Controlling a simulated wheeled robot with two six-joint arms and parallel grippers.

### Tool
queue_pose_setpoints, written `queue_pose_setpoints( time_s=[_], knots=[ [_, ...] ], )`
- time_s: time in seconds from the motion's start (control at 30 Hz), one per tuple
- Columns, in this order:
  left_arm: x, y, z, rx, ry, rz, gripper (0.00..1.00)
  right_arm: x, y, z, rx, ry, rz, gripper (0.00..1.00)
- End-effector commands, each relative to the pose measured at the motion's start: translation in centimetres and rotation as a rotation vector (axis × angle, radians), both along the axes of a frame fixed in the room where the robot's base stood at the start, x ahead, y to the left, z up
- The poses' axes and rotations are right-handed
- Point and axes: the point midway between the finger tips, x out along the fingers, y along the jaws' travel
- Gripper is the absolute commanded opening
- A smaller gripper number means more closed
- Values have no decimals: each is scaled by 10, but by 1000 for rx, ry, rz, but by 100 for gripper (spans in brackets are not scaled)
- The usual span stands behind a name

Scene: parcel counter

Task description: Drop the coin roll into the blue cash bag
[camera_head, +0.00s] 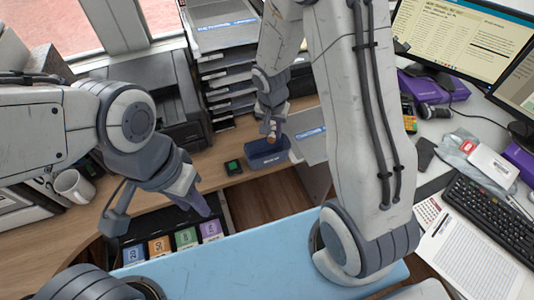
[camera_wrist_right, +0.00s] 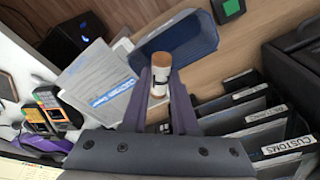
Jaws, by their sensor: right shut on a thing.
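The coin roll (camera_wrist_right: 161,75), tan-ended with a white wrapper and dark band, is gripped between the fingertips of my right gripper (camera_wrist_right: 160,95) in the right wrist view. In the head view the coin roll is a small brownish bit at the tip of my right gripper (camera_head: 271,130). The blue cash bag (camera_head: 268,155) stands on the wooden counter just below that gripper in the picture. In the right wrist view the blue cash bag (camera_wrist_right: 182,38) lies beyond the roll, which partly overlaps its edge. My left gripper (camera_head: 157,212) is open and empty, above the drawer.
A stack of grey trays (camera_head: 226,75) stands behind.

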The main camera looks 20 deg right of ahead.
Motion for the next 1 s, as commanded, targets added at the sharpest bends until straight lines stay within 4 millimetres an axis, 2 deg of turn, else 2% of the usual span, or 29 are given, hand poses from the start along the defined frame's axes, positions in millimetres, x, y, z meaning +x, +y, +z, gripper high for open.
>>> queue_pose_setpoints(
  time_s=[0.03,0.1,0.4,0.53,1.0],
  knots=[
    [0,0,0,0,0,0,35,0,0,0,0,0,0,35],
    [0,0,0,0,0,0,35,0,0,0,0,0,-1,61],
    [0,0,0,0,0,0,35,0,-1,1,0,0,-1,62],
    [0,0,1,0,0,0,35,0,0,9,-1,-3,-1,62],
    [0,0,0,0,0,0,35,-10,8,91,0,-4,0,62]
  ],
)
